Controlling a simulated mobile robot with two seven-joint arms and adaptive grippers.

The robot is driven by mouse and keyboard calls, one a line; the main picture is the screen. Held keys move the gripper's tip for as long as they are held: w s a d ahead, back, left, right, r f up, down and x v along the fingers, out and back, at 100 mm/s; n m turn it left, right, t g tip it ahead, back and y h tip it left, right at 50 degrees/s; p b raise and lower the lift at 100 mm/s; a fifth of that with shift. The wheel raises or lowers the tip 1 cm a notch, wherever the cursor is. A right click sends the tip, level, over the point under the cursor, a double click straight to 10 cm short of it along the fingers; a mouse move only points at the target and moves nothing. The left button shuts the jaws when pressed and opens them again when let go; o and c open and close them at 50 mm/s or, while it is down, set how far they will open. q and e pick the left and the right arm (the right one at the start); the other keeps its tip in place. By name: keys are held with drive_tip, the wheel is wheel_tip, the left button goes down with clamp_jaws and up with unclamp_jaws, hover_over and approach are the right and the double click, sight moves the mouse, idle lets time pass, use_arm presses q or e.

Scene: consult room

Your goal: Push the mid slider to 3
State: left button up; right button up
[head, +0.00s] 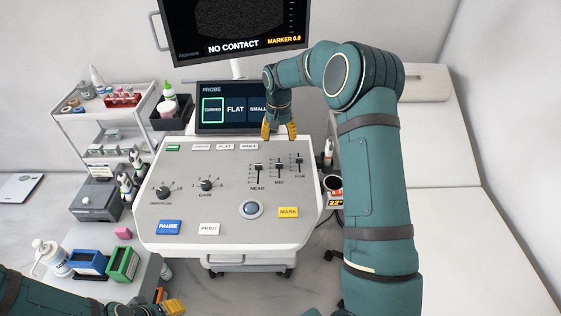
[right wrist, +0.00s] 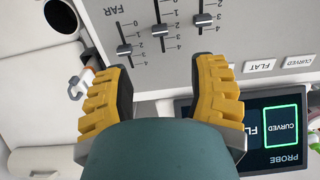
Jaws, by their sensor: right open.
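The mid slider (head: 279,167) is the middle of three black sliders on the grey ultrasound console (head: 240,262). In the right wrist view, which shows the panel upside down, its black knob (right wrist: 165,30) is on a vertical track with small numbers; its exact mark is hard to read. My right gripper (head: 279,131) is open and empty, with yellow fingers pointing down just beyond the sliders' far ends. Its fingers (right wrist: 160,78) appear apart in the right wrist view, not touching any knob. My left gripper (head: 172,306) is partly visible at the bottom; its opening is unclear.
The near slider (head: 258,167) and far slider (head: 299,160) stand close on either side. The probe screen (head: 235,115) rises behind the panel, below a monitor (head: 240,25). A cup holder (head: 332,182) is at the console's right edge, and an exam couch (head: 450,160) beyond.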

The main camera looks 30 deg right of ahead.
sight(279, 163)
wheel_tip(279, 163, down, 13)
drive_tip(key=shift+r+b, duration=0.1)
drive_tip(key=shift+b, duration=0.2)
clamp_jaws()
idle(0.3)
